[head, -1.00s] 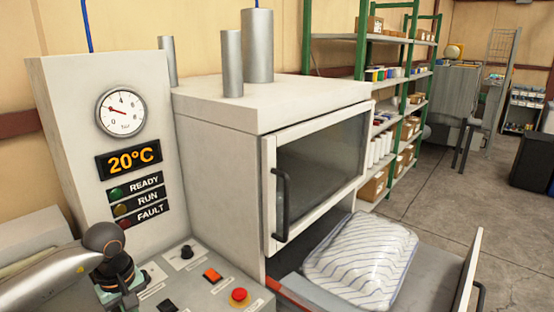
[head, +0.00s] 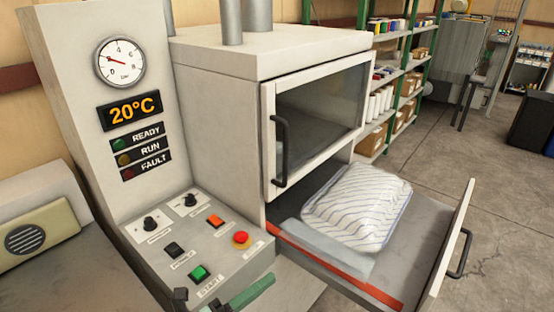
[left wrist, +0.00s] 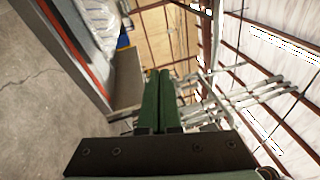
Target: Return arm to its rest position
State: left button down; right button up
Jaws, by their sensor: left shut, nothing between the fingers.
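My left gripper (head: 268,281) shows at the bottom edge of the head view, in front of the control panel (head: 212,232). Its green fingers also show in the left wrist view (left wrist: 159,73), pressed together with nothing between them. A striped white pillow (head: 357,205) lies on the pulled-out drawer (head: 418,250) under the machine's glass-doored chamber (head: 320,110). Part of the pillow also shows at the upper left of the left wrist view (left wrist: 98,20). The gripper is apart from the pillow. My right gripper is out of view.
The panel carries knobs, a red mushroom button (head: 241,237) and a green button (head: 199,272). The drawer front (head: 455,243) juts out to the right. A green-framed shelf (head: 408,80) stands behind. Open floor (head: 510,210) lies to the right.

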pick_arm(q)
jog(key=s+a+f+n+t+y, duration=0.1)
jog(key=s+a+f+n+y, duration=0.1)
jog(key=a+f+n+y, duration=0.55)
jog(key=s+a+f+n+t+y, duration=0.1)
jog(key=a+f+n+t+y, duration=0.3)
jog(key=n, duration=0.7)
jog(key=s+a+f+n+g+y, duration=0.2)
jog(key=s+f+n+g, duration=0.5)
jog(key=s+f+n, duration=0.3)
notch_tip(320, 180, down, 2)
jog(key=shift+s+a+f+g, duration=0.15)
jog(key=shift+s+a+g, duration=0.2)
jog(key=shift+s, duration=0.7)
